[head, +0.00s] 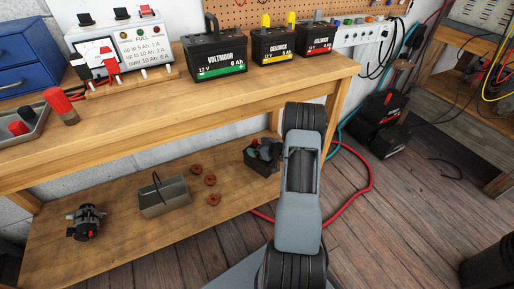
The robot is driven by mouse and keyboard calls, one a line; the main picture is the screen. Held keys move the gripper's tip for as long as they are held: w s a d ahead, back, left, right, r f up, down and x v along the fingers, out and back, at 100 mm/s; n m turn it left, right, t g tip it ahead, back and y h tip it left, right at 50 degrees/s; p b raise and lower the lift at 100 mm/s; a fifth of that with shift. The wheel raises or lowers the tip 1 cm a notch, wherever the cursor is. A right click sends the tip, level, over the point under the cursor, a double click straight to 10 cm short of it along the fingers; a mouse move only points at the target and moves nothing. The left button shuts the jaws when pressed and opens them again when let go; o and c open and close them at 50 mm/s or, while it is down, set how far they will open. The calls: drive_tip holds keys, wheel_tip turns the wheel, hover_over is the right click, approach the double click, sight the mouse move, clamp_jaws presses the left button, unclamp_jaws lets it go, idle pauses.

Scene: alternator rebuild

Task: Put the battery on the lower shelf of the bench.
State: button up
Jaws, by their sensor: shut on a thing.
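A small black box-shaped battery (259,166) is at the right end of the bench's lower shelf (120,233). Spots of red and green show on its top. Its right side is hidden by my arm, and no label can be read. My gripper (267,149) shows as grey and dark parts at the top of this battery and is shut on it. Its fingertips are hard to make out. I cannot tell whether the battery touches the shelf or hangs just above it.
On the lower shelf are an alternator (86,222), a grey-brown open-topped box (164,196) and several reddish rings (210,180). Labelled batteries, including a green-striped one (214,57), and a charger (120,45) stand on the bench top (160,92). A red hose (366,172) lies on the floor.

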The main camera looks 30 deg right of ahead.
drive_tip(key=shift+w+d+r, duration=0.1)
drive_tip(key=shift+w+d, duration=0.05)
drive_tip(key=shift+d+f, duration=0.15)
drive_tip(key=shift+f, duration=0.05)
drive_tip(key=shift+w+d+f+b, duration=0.15)
drive_tip(key=shift+f+b, duration=0.95)
drive_tip(key=shift+f, duration=0.65)
drive_tip(key=o, duration=1.6)
drive_tip(key=shift+f, duration=0.2)
drive_tip(key=shift+s+r, duration=0.25)
drive_tip(key=shift+s, duration=0.15)
drive_tip(key=p+v, duration=0.3)
drive_tip(key=v, duration=0.8)
drive_tip(key=shift+s+p, duration=0.2)
drive_tip(key=shift+p, duration=0.15)
drive_tip(key=shift+r, duration=0.15)
